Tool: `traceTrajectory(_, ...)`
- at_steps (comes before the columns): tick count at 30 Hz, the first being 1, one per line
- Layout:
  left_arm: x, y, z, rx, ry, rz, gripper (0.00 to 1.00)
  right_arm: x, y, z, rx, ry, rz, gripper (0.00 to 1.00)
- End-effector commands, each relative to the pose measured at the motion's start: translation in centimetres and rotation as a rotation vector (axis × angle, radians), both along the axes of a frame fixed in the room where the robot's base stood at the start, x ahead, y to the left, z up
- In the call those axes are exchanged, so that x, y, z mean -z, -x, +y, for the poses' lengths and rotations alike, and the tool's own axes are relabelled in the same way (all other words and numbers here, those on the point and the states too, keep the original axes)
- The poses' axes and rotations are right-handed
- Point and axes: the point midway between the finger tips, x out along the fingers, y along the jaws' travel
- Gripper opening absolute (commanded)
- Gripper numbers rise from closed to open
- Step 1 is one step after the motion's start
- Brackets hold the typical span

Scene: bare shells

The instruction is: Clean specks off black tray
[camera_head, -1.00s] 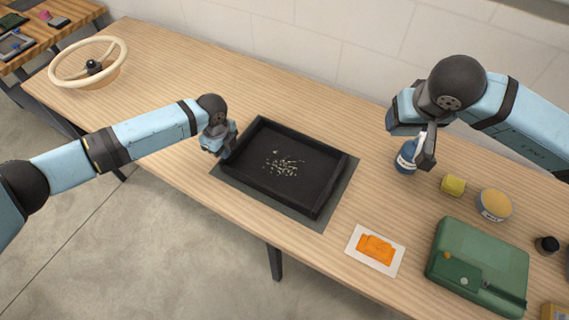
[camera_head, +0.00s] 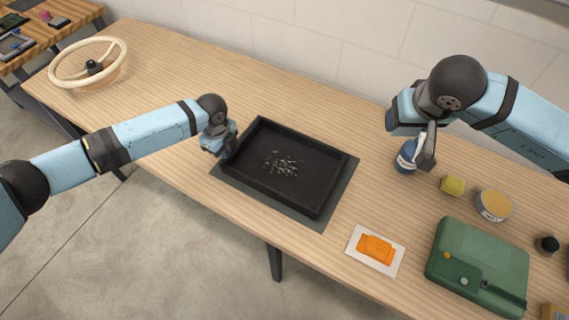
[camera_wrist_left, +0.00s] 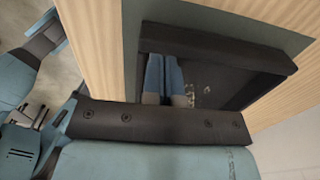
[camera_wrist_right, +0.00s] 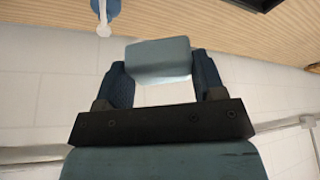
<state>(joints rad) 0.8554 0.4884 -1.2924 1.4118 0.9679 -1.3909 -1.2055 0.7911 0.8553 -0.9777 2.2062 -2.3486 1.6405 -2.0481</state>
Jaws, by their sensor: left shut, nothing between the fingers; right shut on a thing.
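The black tray (camera_head: 322,172) lies on a dark mat (camera_head: 316,219) on the table. Pale specks (camera_head: 284,166) form a loose patch on the middle of its floor. My left gripper (camera_head: 225,152) is shut and empty at the tray's left wall. In the left wrist view its two blue fingers lie together over the tray, with a few specks beside them. My right gripper (camera_wrist_right: 160,75) is shut on a pale grey-blue block (camera_wrist_right: 158,60). In the head view this gripper hangs over the table to the right of the tray, by a blue bottle with a white top (camera_head: 406,157).
Right of the tray are an orange cloth-like item (camera_head: 376,249) on a white sheet, a yellow cube (camera_head: 453,185), a round tub (camera_head: 493,205) and a green case (camera_head: 477,267). A wooden ring-shaped object (camera_head: 88,62) stands at far left. The table behind the tray is clear.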

Motion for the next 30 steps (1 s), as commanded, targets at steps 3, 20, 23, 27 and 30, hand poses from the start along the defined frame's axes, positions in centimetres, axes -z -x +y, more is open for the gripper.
traceTrajectory(3,0.0,0.0,0.0,0.0,0.0,0.0,0.0,0.0,0.0,0.0,0.0,0.0,0.0,0.44)
traceTrajectory(20,0.7,0.0,0.0,0.0,0.0,0.0,0.0,0.3,0.0,0.0,0.0,0.0,0.0,0.44)
traceTrajectory(23,0.9,0.0,0.0,-0.001,0.0,0.0,0.0,0.4,0.0,0.0,0.0,0.0,0.0,0.44)
traceTrajectory(27,1.2,0.0,0.0,-0.001,-0.001,0.001,0.0,0.5,0.0,0.0,0.0,0.0,0.0,0.44)
traceTrajectory(30,1.4,0.0,0.0,-0.001,-0.001,0.001,0.0,0.6,0.0,0.0,0.0,0.0,0.0,0.44)
